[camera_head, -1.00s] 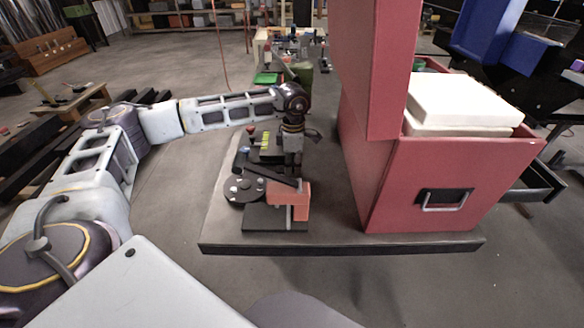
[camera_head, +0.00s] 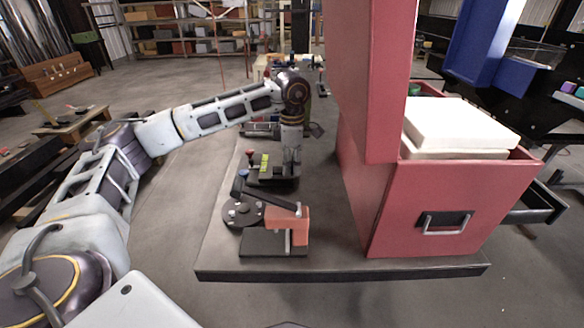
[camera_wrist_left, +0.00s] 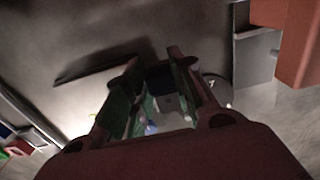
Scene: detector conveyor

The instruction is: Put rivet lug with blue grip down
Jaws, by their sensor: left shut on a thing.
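My left gripper (camera_head: 291,168) points down over the dark tabletop, beside the black fixture with a yellow-green block. In the left wrist view, my left gripper (camera_wrist_left: 165,92) is shut on the rivet lug with blue grip. Its small blue part (camera_wrist_left: 151,127) shows between the fingers, and the rest is dark and mostly hidden. In the head view, the fingers and fixture hide the held lug. I cannot tell whether it touches the tabletop. My right gripper is not in view.
The grey tabletop (camera_head: 330,215) has free room right of the gripper. A black fixture (camera_head: 262,172) and an orange-and-black press with a round disc (camera_head: 243,212) stand at the left. A tall red cabinet (camera_head: 440,205) bounds the right, with white blocks (camera_head: 458,122) in it.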

